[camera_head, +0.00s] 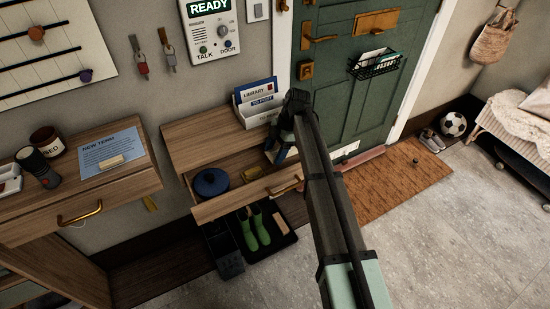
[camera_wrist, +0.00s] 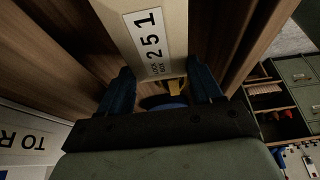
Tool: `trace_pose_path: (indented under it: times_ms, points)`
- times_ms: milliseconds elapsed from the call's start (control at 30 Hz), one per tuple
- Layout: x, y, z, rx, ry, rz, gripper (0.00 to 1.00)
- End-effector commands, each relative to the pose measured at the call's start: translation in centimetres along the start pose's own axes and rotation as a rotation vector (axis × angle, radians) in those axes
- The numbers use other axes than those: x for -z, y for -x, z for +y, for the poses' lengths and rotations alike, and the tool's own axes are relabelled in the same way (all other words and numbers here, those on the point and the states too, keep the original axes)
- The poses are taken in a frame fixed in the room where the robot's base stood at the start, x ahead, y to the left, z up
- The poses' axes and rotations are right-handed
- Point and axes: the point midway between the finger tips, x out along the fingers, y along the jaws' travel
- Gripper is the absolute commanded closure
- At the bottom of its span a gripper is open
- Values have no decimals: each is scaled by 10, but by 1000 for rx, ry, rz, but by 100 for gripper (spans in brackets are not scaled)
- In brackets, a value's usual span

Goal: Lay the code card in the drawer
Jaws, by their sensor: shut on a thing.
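In the head view my gripper (camera_head: 277,156) points down over the right end of the open drawer (camera_head: 232,204); the card cannot be made out there. The wooden drawer, with a brass handle, holds a blue round pot (camera_head: 211,182) and a small yellow thing (camera_head: 250,174). My arm hides part of the drawer's right end. Whether the card touches the drawer cannot be told.
A letter rack (camera_head: 257,103) stands on the shelf above the drawer, close to my gripper. A shut drawer with a brass handle (camera_head: 80,214) is at left, under a blue "NEW TEAM" sheet (camera_head: 108,151). Green boots (camera_head: 254,228) stand below the open drawer.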

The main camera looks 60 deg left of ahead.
Motion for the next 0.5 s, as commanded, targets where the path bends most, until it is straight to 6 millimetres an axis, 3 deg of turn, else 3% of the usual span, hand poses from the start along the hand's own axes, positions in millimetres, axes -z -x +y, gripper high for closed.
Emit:
trace_pose_path:
  times_ms: [300,500]
  points:
    - [-12,-30,0,1,-1,0,64]
    - [-14,-35,0,-1,0,-1,64]
